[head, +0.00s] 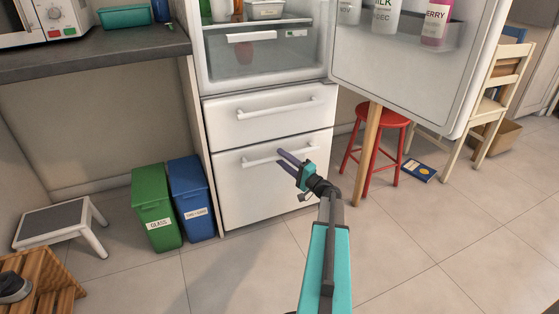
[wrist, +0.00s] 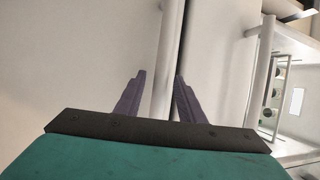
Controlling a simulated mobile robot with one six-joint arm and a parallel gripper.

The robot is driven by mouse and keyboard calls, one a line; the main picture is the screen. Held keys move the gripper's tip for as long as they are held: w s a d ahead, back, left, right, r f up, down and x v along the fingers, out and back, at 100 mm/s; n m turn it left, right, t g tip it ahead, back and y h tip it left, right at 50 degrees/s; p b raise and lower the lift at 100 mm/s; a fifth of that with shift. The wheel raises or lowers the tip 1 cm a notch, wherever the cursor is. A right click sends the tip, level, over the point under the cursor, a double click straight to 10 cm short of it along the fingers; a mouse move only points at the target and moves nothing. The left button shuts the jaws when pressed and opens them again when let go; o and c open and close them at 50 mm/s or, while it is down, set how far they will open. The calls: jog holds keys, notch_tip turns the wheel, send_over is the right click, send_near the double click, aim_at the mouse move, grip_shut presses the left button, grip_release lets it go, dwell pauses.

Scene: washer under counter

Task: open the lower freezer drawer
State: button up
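The lower freezer drawer (head: 250,187) is white and looks shut, at the bottom of the fridge. Its bar handle (head: 262,159) runs across its upper part. My gripper (head: 280,157) is at the handle's right half in the head view. In the wrist view my open gripper (wrist: 160,78) has its two purple fingers apart, with the handle bar (wrist: 169,60) showing between them. I cannot tell whether the fingers touch the bar. The upper freezer drawer (head: 225,122) has its own bar handle (head: 275,109) and looks shut.
The fridge door (head: 400,75) stands open to the right, above a red stool (head: 390,117). Green (head: 155,205) and blue (head: 190,195) bins stand left of the drawer. A step stool (head: 55,221) is further left. The floor (head: 245,265) before the drawer is clear.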

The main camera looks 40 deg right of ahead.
jog(key=shift+w+r, duration=0.15)
jog(key=shift+w, duration=0.7)
